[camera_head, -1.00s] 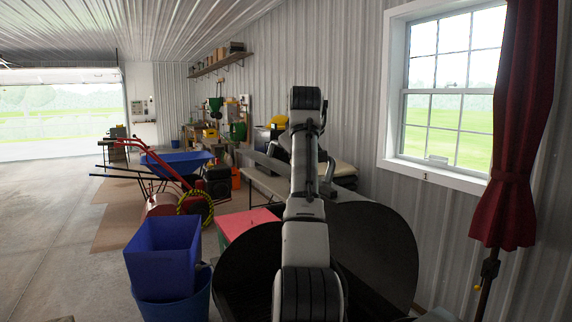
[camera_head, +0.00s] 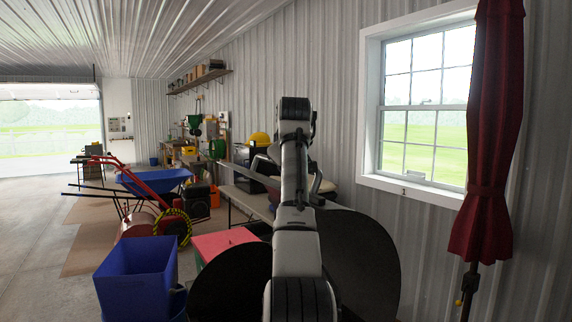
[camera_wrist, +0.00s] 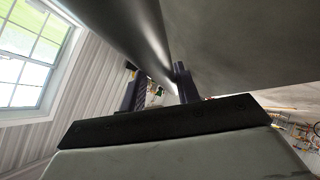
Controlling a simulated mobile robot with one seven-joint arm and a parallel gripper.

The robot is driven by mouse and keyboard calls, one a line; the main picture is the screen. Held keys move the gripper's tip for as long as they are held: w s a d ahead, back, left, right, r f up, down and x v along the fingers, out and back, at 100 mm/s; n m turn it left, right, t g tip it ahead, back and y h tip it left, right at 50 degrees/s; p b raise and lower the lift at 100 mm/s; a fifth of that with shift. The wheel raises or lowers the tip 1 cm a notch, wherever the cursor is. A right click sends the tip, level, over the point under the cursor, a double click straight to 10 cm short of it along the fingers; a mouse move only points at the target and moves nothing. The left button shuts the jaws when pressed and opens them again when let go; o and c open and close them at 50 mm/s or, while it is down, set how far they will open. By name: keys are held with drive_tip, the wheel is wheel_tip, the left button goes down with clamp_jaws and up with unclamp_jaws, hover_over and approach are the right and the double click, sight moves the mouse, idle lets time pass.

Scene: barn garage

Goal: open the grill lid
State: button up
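The grill is the dark rounded body low in the head view, partly behind my arm. One dark round end (camera_head: 228,287) shows left of the arm and another dark curved panel (camera_head: 362,262) shows right of it. The lid appears raised, though the arm hides the middle. In the wrist view a large grey curved surface (camera_wrist: 245,45), likely the lid, fills the upper right. A dark, shiny bar (camera_wrist: 118,35), likely its handle, runs down toward my gripper (camera_wrist: 160,88). The two fingers stand apart near the bar's end. Contact cannot be told. The head view hides the gripper.
A blue bin (camera_head: 137,275) stands left of the grill, with a red-topped table (camera_head: 222,243) behind. A blue wheelbarrow (camera_head: 153,182) is farther back. The wall with a window (camera_head: 424,105) and a red closed umbrella (camera_head: 488,150) bound the right.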

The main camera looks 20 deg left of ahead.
drive_tip(key=shift+o, duration=0.7)
drive_tip(key=shift+w+d, duration=0.1)
drive_tip(key=shift+f, duration=0.1)
drive_tip(key=shift+s, duration=0.2)
drive_tip(key=b+v, duration=0.4)
drive_tip(key=v, duration=0.9)
drive_tip(key=shift+s+r, duration=0.3)
drive_tip(key=shift+f, duration=0.1)
